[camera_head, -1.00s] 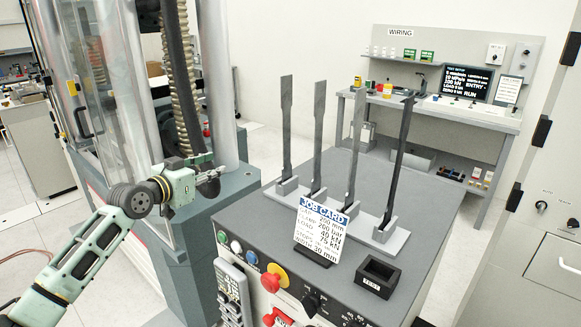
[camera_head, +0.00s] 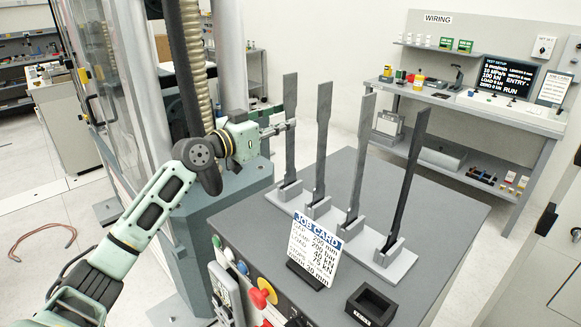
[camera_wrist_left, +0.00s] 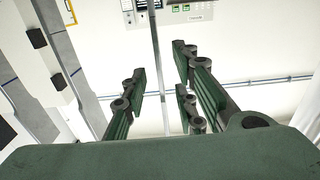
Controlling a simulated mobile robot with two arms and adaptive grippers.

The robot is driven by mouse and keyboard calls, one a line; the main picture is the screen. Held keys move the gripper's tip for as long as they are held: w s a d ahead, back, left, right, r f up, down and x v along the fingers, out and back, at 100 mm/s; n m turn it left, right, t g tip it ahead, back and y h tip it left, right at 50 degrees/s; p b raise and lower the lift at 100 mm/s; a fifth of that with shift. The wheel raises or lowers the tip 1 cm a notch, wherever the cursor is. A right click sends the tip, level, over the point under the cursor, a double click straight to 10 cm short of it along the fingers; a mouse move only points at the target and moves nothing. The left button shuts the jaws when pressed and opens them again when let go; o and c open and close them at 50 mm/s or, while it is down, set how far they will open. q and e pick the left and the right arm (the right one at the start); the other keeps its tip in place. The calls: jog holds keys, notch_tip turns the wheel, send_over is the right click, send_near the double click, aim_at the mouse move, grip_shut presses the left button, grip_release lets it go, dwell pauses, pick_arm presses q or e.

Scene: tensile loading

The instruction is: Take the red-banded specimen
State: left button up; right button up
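Four-slot rack (camera_head: 372,258) on the grey cabinet holds upright flat specimens: the leftmost (camera_head: 290,105), a second (camera_head: 322,125), a third (camera_head: 359,150) and a darker rightmost one (camera_head: 408,180). I see no red band on any of them in the head view. My left gripper (camera_head: 291,124) is level, its fingertips at the leftmost specimen's upper half; contact cannot be told. In the left wrist view its fingers (camera_wrist_left: 160,75) are spread apart. A thin grey upright strip shows between them; I cannot tell whether it is the specimen. My right gripper is out of view.
A job card (camera_head: 314,245) stands in front of the rack, with a small black box (camera_head: 371,305) to its right. Control buttons (camera_head: 262,293) are on the cabinet's front left. A machine column (camera_head: 232,60) stands close behind my left arm. A wiring bench (camera_head: 470,110) is at the back.

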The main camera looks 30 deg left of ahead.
pick_arm(q)
jog(key=p+x, duration=0.1)
jog(key=x, duration=0.2)
jog(key=shift+w+d+f, duration=0.15)
jog(key=shift+w+f, duration=0.05)
jog(key=shift+w, duration=0.15)
jog(key=shift+s, duration=0.1)
jog(key=shift+c, duration=1.2)
grip_shut()
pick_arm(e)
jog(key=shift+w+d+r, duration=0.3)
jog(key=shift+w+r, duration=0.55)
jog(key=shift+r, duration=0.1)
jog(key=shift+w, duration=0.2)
pick_arm(q)
jog(key=shift+r, duration=0.2)
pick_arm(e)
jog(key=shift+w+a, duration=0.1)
